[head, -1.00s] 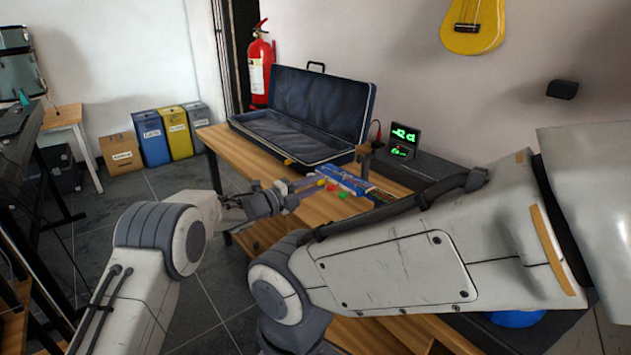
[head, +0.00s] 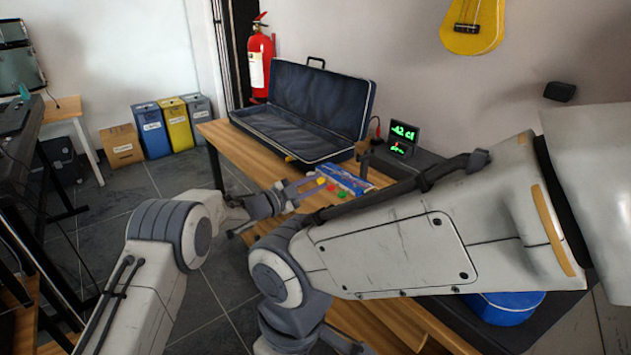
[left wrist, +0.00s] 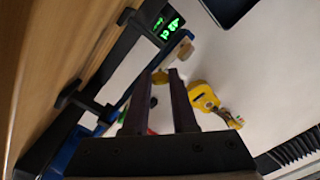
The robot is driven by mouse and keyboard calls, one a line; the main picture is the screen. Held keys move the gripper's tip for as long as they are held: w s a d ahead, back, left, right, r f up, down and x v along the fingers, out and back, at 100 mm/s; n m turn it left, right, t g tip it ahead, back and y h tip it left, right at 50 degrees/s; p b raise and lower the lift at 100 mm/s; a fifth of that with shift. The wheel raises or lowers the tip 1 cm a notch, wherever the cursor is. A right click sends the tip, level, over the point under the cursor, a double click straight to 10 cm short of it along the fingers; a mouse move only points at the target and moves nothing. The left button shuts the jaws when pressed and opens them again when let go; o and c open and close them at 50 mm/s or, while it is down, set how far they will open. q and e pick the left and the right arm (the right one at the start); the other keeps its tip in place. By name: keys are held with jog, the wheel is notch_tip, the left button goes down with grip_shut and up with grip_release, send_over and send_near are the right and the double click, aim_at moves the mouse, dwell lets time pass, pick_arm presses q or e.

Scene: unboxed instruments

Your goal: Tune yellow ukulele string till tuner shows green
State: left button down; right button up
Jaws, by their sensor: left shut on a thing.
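A blue ukulele (head: 350,178) lies on the wooden bench, its body hidden behind my right arm. Its pegs show at the near end: a yellow peg (head: 321,181), a red peg (head: 331,187) and a green peg (head: 342,195). My left gripper (head: 312,184) reaches in from the left and is shut on the yellow peg. Its two dark fingers (left wrist: 167,78) fill the middle of the left wrist view, where the grip itself is unclear. The tuner (head: 405,132) stands behind, with green characters lit; they also show in the left wrist view (left wrist: 170,29). My right gripper is out of view.
An open dark case (head: 318,106) takes the back of the bench (head: 222,135). A yellow ukulele (head: 472,26) hangs on the wall. A red fire extinguisher (head: 261,62) stands behind the case. A blue round object (head: 505,308) sits beneath my right arm.

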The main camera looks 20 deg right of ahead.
pick_arm(q)
jog(key=shift+n, duration=0.4)
jog(key=c, duration=1)
grip_release()
jog(key=shift+a, duration=0.1)
jog(key=v, duration=1)
jog(key=shift+a, duration=0.2)
